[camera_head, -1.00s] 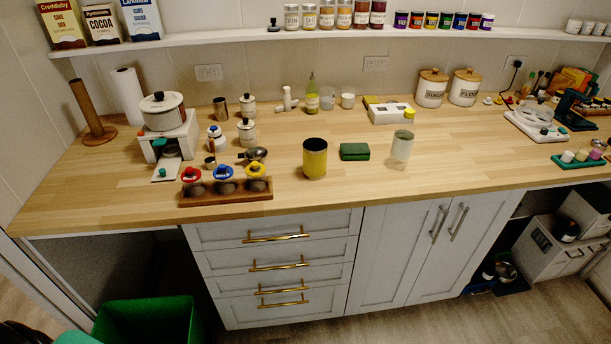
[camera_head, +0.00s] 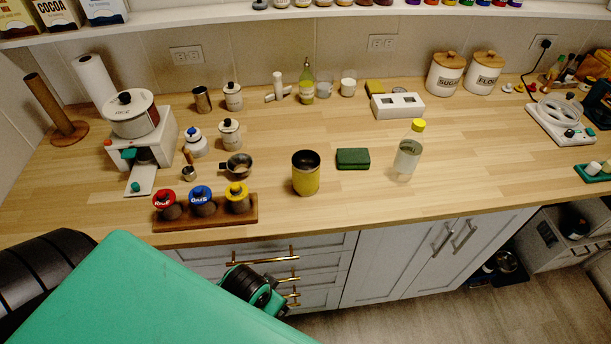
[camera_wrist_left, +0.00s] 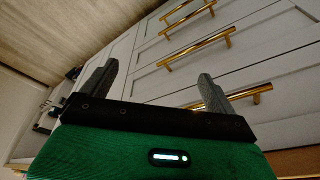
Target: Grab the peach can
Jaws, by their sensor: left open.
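A yellow can (camera_head: 306,178) with a dark top stands upright on the wooden counter, near its front edge. I cannot read a label on it, so I cannot tell if it is the peach can. My left arm comes in at the bottom left of the head view, below the counter edge; its fingers cannot be made out there. In the left wrist view my left gripper (camera_wrist_left: 157,76) is open and empty, its two fingers apart in front of the drawer fronts. My right gripper is not in view.
A green sponge (camera_head: 353,159) and a clear bottle with yellow cap (camera_head: 408,157) stand right of the can. Gold-handled drawers (camera_wrist_left: 185,55) lie below the counter.

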